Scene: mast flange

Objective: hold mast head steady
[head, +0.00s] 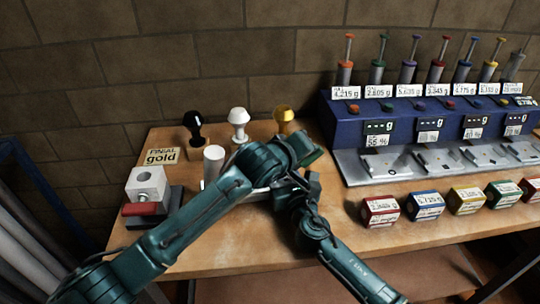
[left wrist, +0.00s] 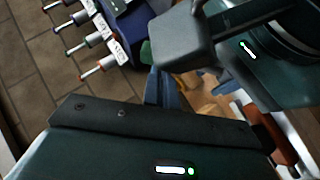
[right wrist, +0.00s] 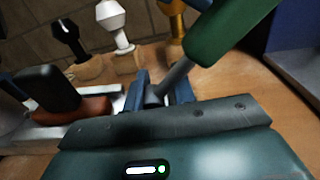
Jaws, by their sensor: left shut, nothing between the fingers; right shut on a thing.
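A white upright cylinder (head: 213,160) stands left of my crossed arms in the head view; I cannot tell if it is the mast head. My left gripper is hidden behind arm links in the head view; its blue fingers (left wrist: 165,93) are shut and empty in the left wrist view. My right gripper (right wrist: 162,95) is shut on the grey shaft of a green-handled tool (right wrist: 235,22), tilted up to the right. A dark rounded block on a reddish-brown base (right wrist: 82,109) sits over a pale rail at the left of the right wrist view.
Black (head: 195,125), white (head: 239,122) and gold (head: 284,118) finials stand at the back, by a "FINIAL gold" card (head: 161,156). A white block (head: 146,182) sits front left. A blue dispenser rack (head: 350,118) and several coloured boxes, including a red one (head: 380,211), fill the right.

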